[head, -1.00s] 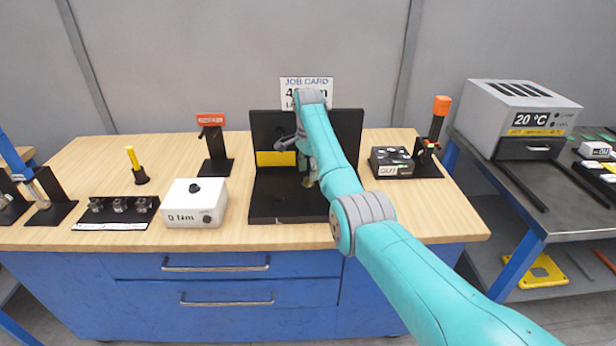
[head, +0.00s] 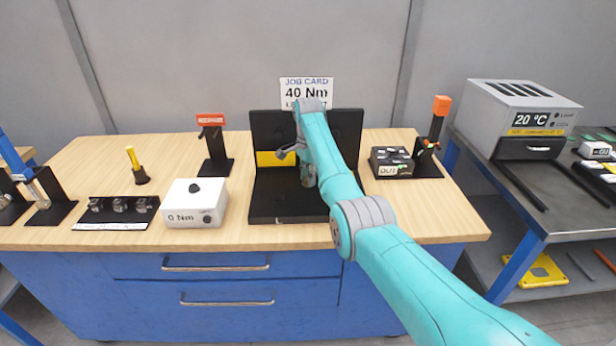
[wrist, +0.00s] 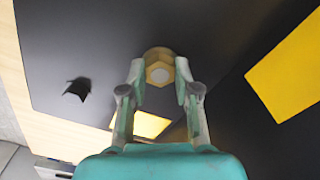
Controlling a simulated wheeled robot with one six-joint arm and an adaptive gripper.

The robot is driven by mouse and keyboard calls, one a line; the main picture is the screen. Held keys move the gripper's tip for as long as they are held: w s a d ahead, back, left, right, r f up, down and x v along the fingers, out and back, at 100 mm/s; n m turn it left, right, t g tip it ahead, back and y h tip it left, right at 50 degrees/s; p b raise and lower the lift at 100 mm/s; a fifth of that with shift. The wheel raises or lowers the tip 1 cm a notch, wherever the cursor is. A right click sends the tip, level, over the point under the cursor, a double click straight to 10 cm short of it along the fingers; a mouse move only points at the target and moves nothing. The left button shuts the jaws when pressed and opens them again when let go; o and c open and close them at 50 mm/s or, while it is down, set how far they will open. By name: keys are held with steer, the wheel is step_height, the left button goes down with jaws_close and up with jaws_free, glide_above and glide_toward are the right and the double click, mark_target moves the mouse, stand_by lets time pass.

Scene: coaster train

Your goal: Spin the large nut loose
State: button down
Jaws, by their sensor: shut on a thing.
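The large nut (wrist: 157,56) is brass-coloured, with a pale round end showing in its middle, and stands out from the black fixture plate (wrist: 80,40) in the wrist view. My gripper (wrist: 159,80) is shut on it, one finger on each side. In the head view my gripper (head: 297,163) is in front of the upright black plate (head: 345,125), and my arm hides the nut there.
A white box reading 0 Nm (head: 195,205) and a rack of sockets (head: 118,209) stand to the left. A black tray marked OUT (head: 391,163) and an orange-topped tool (head: 438,115) stand to the right. A job card (head: 306,88) reads 40 Nm.

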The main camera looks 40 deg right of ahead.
steer(key=n, duration=0.3)
steer(key=shift+n, duration=0.4)
steer(key=n, duration=0.3)
steer(key=shift+n, duration=0.3)
steer(key=n, duration=0.3)
steer(key=shift+n, duration=0.4)
steer(key=n, duration=0.3)
steer(key=shift+n, duration=0.3)
steer(key=n, duration=0.3)
steer(key=shift+n, duration=0.3)
steer(key=n, duration=0.3)
steer(key=shift+n, duration=0.3)
steer(key=n, duration=0.4)
steer(key=shift+f+n, duration=0.1)
steer(key=shift+n, duration=1.7)
